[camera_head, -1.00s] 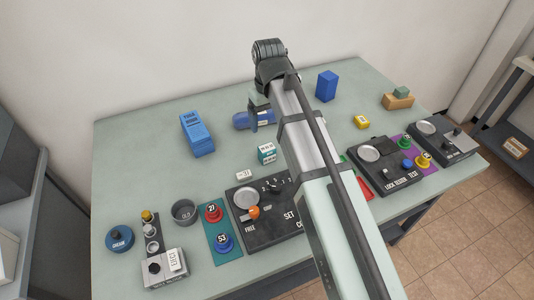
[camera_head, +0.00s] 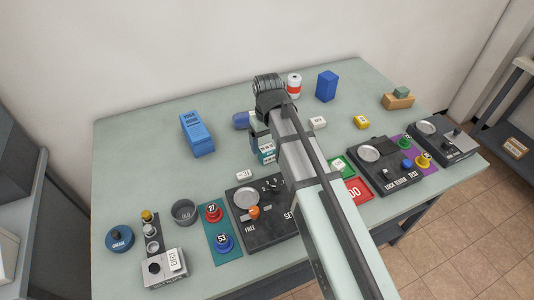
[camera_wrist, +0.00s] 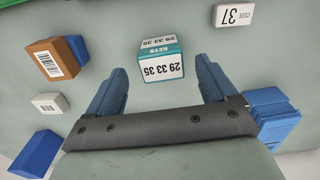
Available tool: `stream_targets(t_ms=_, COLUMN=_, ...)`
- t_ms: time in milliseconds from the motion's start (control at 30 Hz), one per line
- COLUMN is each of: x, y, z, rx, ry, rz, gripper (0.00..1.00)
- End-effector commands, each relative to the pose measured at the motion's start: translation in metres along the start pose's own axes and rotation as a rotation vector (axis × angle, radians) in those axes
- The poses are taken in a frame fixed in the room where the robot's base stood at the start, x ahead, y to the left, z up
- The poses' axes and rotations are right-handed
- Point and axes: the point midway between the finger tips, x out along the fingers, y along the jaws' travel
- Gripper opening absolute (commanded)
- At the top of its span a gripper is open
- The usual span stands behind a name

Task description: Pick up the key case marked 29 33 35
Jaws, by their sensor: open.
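The key case (camera_wrist: 161,62) is a small white and teal box. In the wrist view its face reads 29 33 35, upside down, with KEYS on the teal band. It stands on the table between and slightly ahead of the fingertips of my gripper (camera_wrist: 162,74), with a visible gap on both sides. My gripper is open and empty. In the head view the key case (camera_head: 268,156) is partly hidden by my gripper (camera_head: 259,136), which is right at it.
A white CODE 37 block (camera_wrist: 235,16) lies close by; it also shows in the head view (camera_head: 244,174). A blue box (camera_head: 196,134) stands to the left. A black panel with a dish (camera_head: 262,222) lies in front. The table around the case is mostly clear.

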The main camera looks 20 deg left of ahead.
Motion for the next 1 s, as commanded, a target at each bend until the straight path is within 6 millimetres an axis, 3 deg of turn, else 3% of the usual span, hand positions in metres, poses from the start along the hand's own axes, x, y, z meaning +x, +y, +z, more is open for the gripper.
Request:
stream_targets(t_ms=300, x=0.033, y=-0.002, z=0.000, rx=0.000, ry=0.000, rz=0.000, gripper=0.85)
stream_targets(t_ms=567, x=0.035, y=-0.002, z=0.000, rx=0.000, ry=0.001, rz=0.000, gripper=0.84)
stream_targets(t_ms=1000, x=0.034, y=-0.002, z=0.000, rx=0.000, ry=0.001, rz=0.000, gripper=0.42)
